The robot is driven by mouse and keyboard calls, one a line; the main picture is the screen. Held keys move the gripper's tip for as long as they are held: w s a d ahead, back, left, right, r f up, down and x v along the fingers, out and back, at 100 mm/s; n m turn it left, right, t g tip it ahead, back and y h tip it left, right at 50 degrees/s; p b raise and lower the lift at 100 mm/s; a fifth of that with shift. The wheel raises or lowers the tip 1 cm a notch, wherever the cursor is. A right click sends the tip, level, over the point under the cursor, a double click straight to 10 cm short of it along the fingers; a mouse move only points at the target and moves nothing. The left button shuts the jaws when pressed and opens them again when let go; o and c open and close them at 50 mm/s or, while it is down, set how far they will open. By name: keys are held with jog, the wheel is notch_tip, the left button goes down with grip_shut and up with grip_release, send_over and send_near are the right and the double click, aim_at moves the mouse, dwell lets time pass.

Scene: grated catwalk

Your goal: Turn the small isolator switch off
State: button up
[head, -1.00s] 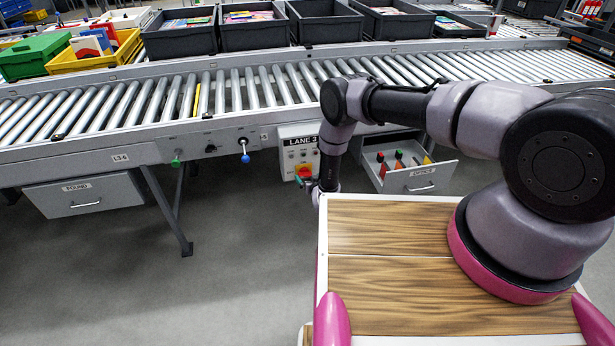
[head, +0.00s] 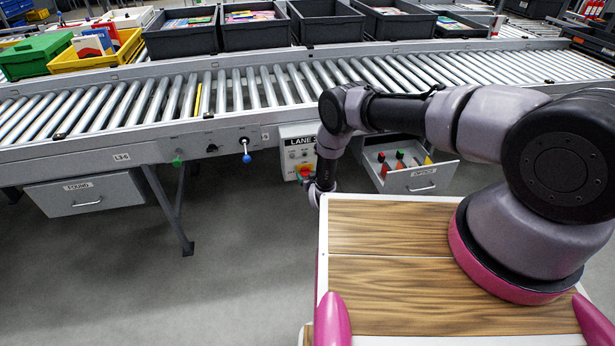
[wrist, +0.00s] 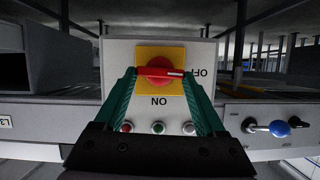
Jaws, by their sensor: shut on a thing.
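The isolator switch has a red handle (wrist: 158,72) on a yellow plate (wrist: 147,90), on the grey LANE 3 box (head: 293,157). The wrist view shows the box upside down, with ON below the handle and OFF to its right. The handle lies nearly level there, its white-marked end pointing right at OFF. My gripper (wrist: 160,74) has its green fingers at the two ends of the handle, shut on it. In the head view the switch (head: 304,172) is partly hidden behind my wrist.
Small red, green and white buttons (wrist: 158,127) sit on the same box. A blue-knobbed lever (head: 245,157) and a green knob (head: 177,161) are to the left. An open drawer (head: 420,178) stands right of the box. The roller conveyor (head: 230,90) runs above.

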jog(key=shift+n, duration=0.3)
jog(key=o, duration=1.3)
jog(key=v, duration=1)
jog(key=shift+s+r, duration=0.25)
jog(key=shift+s, duration=0.1)
